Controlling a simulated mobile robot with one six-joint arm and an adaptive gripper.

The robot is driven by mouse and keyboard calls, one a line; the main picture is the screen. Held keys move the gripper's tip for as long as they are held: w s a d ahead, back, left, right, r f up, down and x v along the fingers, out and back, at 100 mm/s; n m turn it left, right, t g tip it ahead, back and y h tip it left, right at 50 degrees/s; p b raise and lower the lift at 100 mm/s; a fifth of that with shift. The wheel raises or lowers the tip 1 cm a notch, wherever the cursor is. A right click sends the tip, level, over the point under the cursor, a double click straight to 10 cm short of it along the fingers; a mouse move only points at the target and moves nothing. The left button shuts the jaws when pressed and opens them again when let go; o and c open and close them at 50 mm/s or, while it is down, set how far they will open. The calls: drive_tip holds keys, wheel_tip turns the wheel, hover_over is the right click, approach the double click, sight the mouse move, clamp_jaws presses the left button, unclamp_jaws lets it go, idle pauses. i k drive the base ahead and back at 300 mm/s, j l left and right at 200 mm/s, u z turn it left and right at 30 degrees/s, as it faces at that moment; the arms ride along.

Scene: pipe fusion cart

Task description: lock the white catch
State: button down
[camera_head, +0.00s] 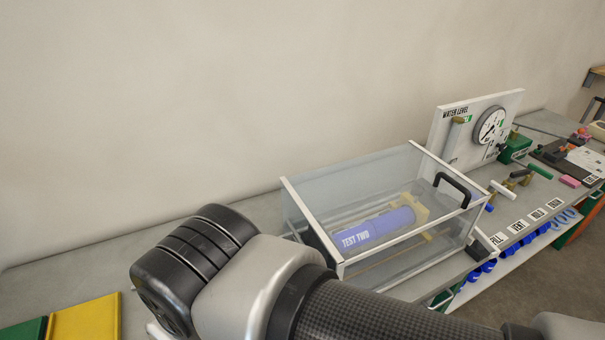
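A clear box with a white-edged lid (372,160) stands on the grey bench, its lid down as far as I can see. A black handle (453,190) is on its right side. A blue cylinder marked "TEST TWO" (372,231) lies inside in a yellowish holder (417,211). I cannot make out the white catch for certain; a small white lever (502,190) shows right of the box, and I cannot tell if it is the catch. My arm crosses the lower middle and hides the box's lower left front. My gripper is not in view.
Behind the box's right end stands a white "WATER LEVEL" panel with a round gauge (490,125). A green-handled valve (540,171) and labels "FILL", "VENT" line the bench front. Yellow (85,319) and green (23,331) panels lie lower left. The bench's left middle is clear.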

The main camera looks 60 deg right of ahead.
sight(484, 242)
drive_tip(key=z, duration=3.45)
drive_tip(key=i+l, duration=0.2)
drive_tip(key=i, duration=0.25)
drive_tip(key=i+l, duration=0.2)
drive_tip(key=i, duration=0.3)
drive_tip(key=u, duration=0.05)
